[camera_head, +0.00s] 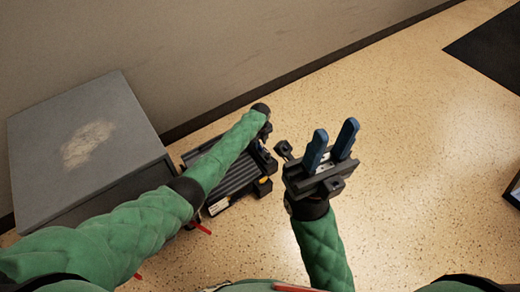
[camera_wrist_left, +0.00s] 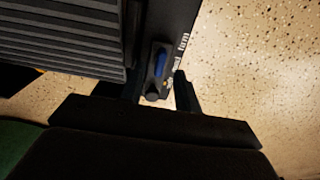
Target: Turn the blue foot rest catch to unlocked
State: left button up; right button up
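The foot rest (camera_head: 238,178) is a dark ribbed platform on the floor beside the grey cabinet, partly hidden by my left arm in the head view. Its ribbed top (camera_wrist_left: 62,38) fills the upper left of the left wrist view. The blue catch (camera_wrist_left: 159,64) sits on the dark side panel there, next to small white lettering that I cannot read fully. My left gripper (camera_wrist_left: 161,88) is open, with one finger on each side of the catch's near end; contact is not clear. My right gripper (camera_head: 333,143), with blue fingers, is open and empty, right of the foot rest.
A grey cabinet (camera_head: 80,130) with a worn patch on top stands at the left against the wall (camera_head: 250,50). A dark mat (camera_head: 492,50) lies at the upper right.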

aim_at(260, 149)
pick_arm(q)
jog(key=shift+f+b, duration=1.1)
jog(key=shift+f, duration=0.35)
jog(key=shift+c, duration=0.2)
grip_shut()
